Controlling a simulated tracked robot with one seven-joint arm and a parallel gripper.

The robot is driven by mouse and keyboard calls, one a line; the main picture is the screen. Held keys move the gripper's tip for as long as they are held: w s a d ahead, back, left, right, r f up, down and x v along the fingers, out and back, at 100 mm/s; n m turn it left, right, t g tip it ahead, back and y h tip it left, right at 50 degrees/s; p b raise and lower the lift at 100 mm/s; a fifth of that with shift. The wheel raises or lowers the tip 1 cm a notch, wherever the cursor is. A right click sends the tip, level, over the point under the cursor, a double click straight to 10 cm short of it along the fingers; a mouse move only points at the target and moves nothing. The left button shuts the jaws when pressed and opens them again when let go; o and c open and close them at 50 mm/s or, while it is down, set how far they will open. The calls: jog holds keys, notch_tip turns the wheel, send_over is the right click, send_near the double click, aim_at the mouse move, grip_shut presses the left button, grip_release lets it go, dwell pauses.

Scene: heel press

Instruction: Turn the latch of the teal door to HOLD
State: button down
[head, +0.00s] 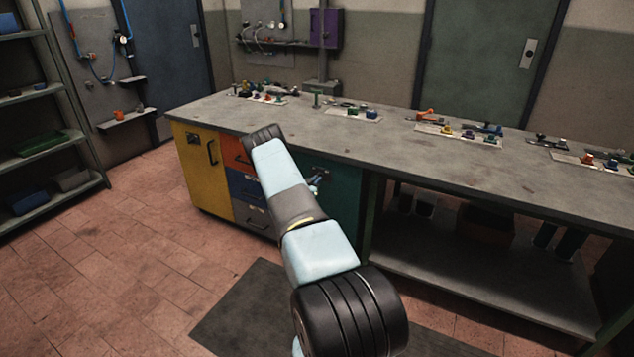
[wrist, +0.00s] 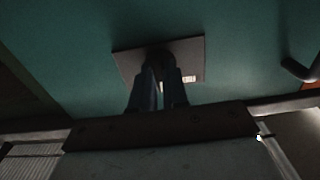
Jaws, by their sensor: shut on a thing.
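The teal door (head: 343,180) is in the front of the workbench, partly behind my arm in the head view. In the wrist view the teal door (wrist: 235,30) fills the background. A dark latch plate (wrist: 187,57) is mounted on it, with a small pale label (wrist: 188,79) at its lower right; the label's words are too small to read. My gripper (wrist: 161,72) is in front of the plate with its fingers shut on the latch, which they mostly hide. I cannot tell which way the latch is turned. In the head view my gripper (head: 317,180) is mostly hidden by my arm.
A dark door handle (wrist: 298,69) stands out at the right in the wrist view. A yellow door (head: 196,170) and orange, blue and grey drawers (head: 247,186) are to the left. The workbench top (head: 300,130) overhangs the doors. The tiled floor (head: 150,260) at left is clear.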

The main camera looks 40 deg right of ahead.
jog(key=m, duration=0.8)
jog(key=shift+w+a+f+m, duration=0.1)
jog(key=shift+w+a+m, duration=0.2)
jog(key=shift+a, duration=0.05)
dwell(0.4)
jog(key=c, duration=1.4)
grip_release()
jog(key=shift+o, duration=1.3)
jog(key=shift+s+d, duration=0.1)
jog(key=shift+d, duration=0.1)
